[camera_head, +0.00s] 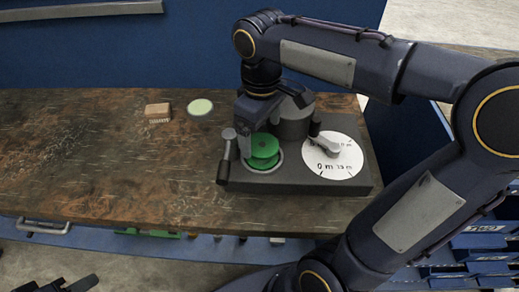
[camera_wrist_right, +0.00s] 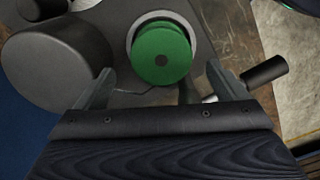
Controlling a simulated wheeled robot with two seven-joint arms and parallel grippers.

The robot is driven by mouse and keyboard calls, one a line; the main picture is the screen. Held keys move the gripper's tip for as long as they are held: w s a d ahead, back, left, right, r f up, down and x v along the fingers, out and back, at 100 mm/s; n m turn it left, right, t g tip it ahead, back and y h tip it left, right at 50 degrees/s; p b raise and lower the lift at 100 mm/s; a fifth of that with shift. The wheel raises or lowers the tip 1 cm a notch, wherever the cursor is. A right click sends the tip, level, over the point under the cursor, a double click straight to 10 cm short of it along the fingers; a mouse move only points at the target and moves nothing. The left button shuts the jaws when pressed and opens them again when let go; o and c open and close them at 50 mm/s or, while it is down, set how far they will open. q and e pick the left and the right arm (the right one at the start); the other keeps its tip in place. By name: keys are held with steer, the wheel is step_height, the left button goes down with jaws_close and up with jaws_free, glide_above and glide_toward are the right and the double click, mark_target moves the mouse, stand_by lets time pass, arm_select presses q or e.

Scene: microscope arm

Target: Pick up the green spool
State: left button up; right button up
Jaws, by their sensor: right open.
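The green spool (camera_head: 263,152) sits in a round pale-rimmed recess on the dark device base. It also shows from above in the right wrist view (camera_wrist_right: 161,52), with a dark hole at its centre. My right gripper (camera_head: 254,132) is over the spool in the head view, pointing down. In the right wrist view its two open fingers (camera_wrist_right: 160,85) are spread wide, with the spool ahead of and between them. The fingers hold nothing. Part of what seems to be my left gripper (camera_head: 66,285) shows at the bottom left edge, away from the table.
A grey cylinder (camera_head: 296,122) stands beside the spool, and a white dial (camera_head: 333,156) with a lever is to the right. A crank handle (camera_head: 224,168) is close at the left. A wooden block (camera_head: 158,112) and pale green disc (camera_head: 200,107) lie left on the table (camera_head: 80,150).

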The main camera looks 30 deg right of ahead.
mark_target(262, 144)
steer(key=f, duration=0.5)
steer(key=shift+s+f+b, duration=0.1)
steer(key=shift+s+b, duration=0.1)
steer(key=shift+b, duration=0.1)
steer(key=c, duration=1.1)
